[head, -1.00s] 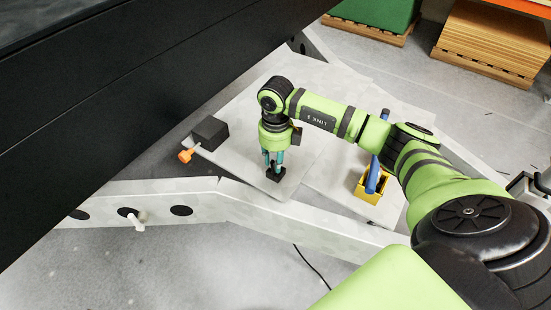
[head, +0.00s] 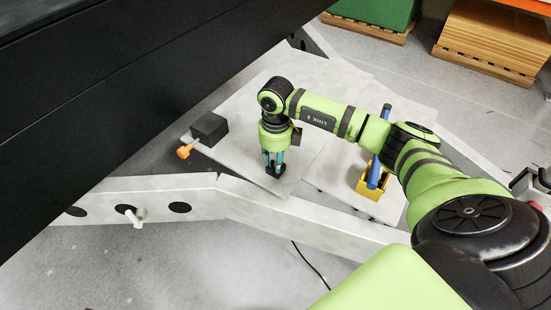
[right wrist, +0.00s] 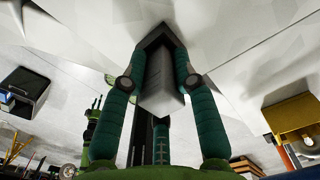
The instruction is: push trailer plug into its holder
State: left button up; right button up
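My right gripper (head: 275,168) points down over the pale plate of the chassis. Its teal fingers stand on both sides of a small dark block, seen between them in the right wrist view (right wrist: 160,85), which looks like the trailer plug. The fingertips appear to touch its sides. In the head view the fingers hide most of the block, and its low end is near the plate; I cannot tell if it touches. I cannot tell which part is the holder. My left gripper is not in view.
A yellow bracket (head: 369,188) with a blue handle (head: 375,171) stands right of the gripper. A large black caravan body (head: 130,85) fills the upper left. A pale chassis beam (head: 270,207) with holes runs in front. Bare plate lies between the box and gripper.

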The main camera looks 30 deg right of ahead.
jog(key=o, duration=0.5)
jog(key=shift+f, duration=0.1)
notch_tip(320, 180, up, 12)
jog(key=shift+r, duration=0.1)
dwell(0.5)
